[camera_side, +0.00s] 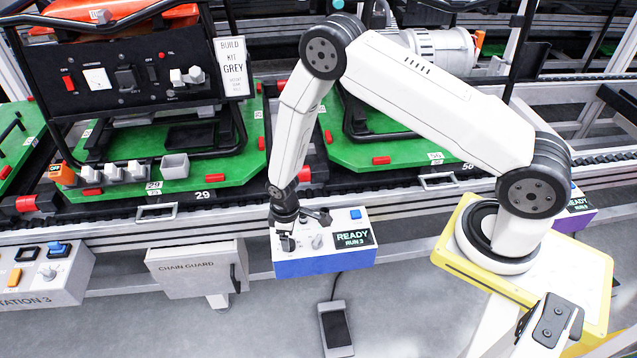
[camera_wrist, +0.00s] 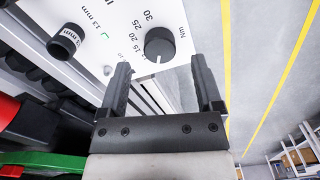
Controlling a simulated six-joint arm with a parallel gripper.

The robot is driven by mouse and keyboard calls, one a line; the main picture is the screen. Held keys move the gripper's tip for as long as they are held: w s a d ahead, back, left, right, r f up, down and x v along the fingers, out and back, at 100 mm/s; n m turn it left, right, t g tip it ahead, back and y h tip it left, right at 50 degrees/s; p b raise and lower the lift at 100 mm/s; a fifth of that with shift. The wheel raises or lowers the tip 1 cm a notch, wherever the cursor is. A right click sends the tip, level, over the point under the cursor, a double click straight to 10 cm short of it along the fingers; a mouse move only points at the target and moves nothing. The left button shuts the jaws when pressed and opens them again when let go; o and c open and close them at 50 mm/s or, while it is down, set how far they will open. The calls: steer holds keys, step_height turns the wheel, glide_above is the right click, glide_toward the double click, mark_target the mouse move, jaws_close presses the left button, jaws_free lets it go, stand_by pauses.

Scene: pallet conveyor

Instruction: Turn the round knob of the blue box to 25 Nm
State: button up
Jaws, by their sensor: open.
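The blue box (camera_side: 324,266) stands in front of the conveyor in the side view, with a light top panel. In the wrist view its round black knob (camera_wrist: 160,46) sits beside a printed Nm scale showing 15, 20, 25 and 30. The knob's white mark points down in the picture, toward my gripper and away from the 25. My gripper (camera_wrist: 160,63) is open and empty, its two fingers apart on either side of the knob's line, with the knob just beyond the tips. In the side view my gripper (camera_side: 286,240) is over the box's left part.
A black cylinder marked 13 mm (camera_wrist: 66,42) stands left of the knob, with a green tick printed nearby. The box carries a READY RUN 3 display (camera_side: 353,236) and a blue button (camera_side: 356,214). A chain guard (camera_side: 195,272) is at left; the conveyor rail runs behind.

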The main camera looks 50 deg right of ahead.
steer(key=shift+f, duration=1.45)
jaws_close()
